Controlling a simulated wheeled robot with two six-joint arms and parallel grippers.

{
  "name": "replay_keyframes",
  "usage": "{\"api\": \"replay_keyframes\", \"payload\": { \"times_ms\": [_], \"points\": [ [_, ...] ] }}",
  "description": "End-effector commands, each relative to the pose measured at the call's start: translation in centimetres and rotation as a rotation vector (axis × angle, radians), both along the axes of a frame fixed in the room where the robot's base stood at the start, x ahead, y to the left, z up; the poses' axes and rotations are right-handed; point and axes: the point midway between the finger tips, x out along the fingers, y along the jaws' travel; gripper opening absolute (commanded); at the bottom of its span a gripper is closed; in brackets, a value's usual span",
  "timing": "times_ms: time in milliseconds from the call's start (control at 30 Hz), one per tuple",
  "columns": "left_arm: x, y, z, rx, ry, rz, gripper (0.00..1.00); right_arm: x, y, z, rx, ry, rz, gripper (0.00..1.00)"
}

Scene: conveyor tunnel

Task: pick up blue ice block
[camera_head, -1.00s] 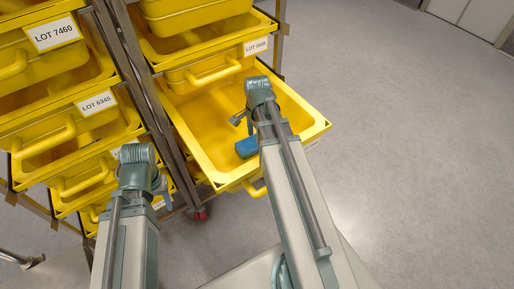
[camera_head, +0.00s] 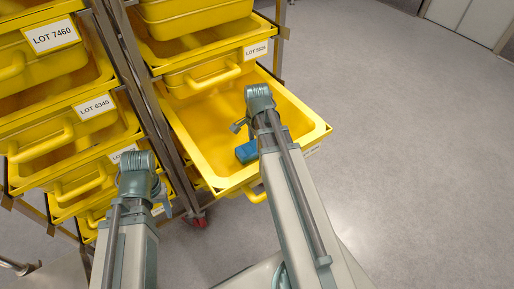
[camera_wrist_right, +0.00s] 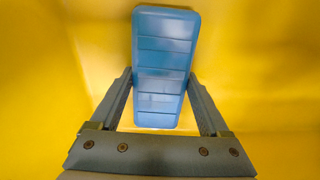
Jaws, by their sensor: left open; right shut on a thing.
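The blue ice block (camera_head: 247,151) lies inside the pulled-out yellow bin (camera_head: 205,165), partly hidden by my right arm in the head view. In the right wrist view the block (camera_wrist_right: 163,60) stands lengthwise between the fingers, against the yellow bin floor. My right gripper (camera_wrist_right: 160,92) is shut on it, one finger along each long side. The right gripper (camera_head: 246,137) reaches down into the bin in the head view. My left gripper (camera_head: 162,196) is open, in front of the rack at the lower left, away from the block; its fingers are mostly hidden.
A metal rack with several yellow bins stands at the left, labelled LOT 7460 (camera_head: 53,36) and LOT 6345 (camera_head: 94,107). Another bin (camera_head: 205,75) hangs just above the back of the pulled-out bin. A rack post (camera_head: 140,85) stands beside it. Grey floor (camera_head: 420,160) is clear at the right.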

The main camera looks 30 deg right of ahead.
Motion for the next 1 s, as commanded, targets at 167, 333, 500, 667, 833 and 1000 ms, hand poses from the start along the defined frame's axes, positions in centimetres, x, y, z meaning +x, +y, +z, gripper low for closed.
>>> {"api": "replay_keyframes", "payload": {
  "times_ms": [167, 333, 500, 667, 833, 1000],
  "points": [
    [0.0, 0.0, 0.1, 0.000, 0.000, 0.000, 0.57, 0.0, 0.0, 0.1, 0.000, 0.000, 0.000, 0.02],
    [0.0, 0.0, 0.8, 0.000, 0.000, 0.000, 0.57, 0.0, 0.0, 0.8, 0.000, 0.000, 0.000, 0.02],
    [0.0, 0.0, 2.6, 0.000, 0.000, 0.000, 0.57, 0.0, 0.0, 2.6, 0.000, 0.000, 0.000, 0.02],
    [0.0, 0.0, 5.0, 0.000, 0.000, 0.000, 0.57, 0.0, 0.0, 4.9, 0.000, 0.000, 0.000, 0.02],
    [0.0, 0.0, 7.7, 0.000, 0.000, 0.000, 0.57, 0.0, 0.0, 7.7, 0.000, 0.000, 0.000, 0.02],
    [0.0, 0.0, 9.7, 0.000, 0.000, 0.000, 0.57, 0.0, 0.0, 9.7, 0.000, 0.000, 0.000, 0.02]
  ]
}}
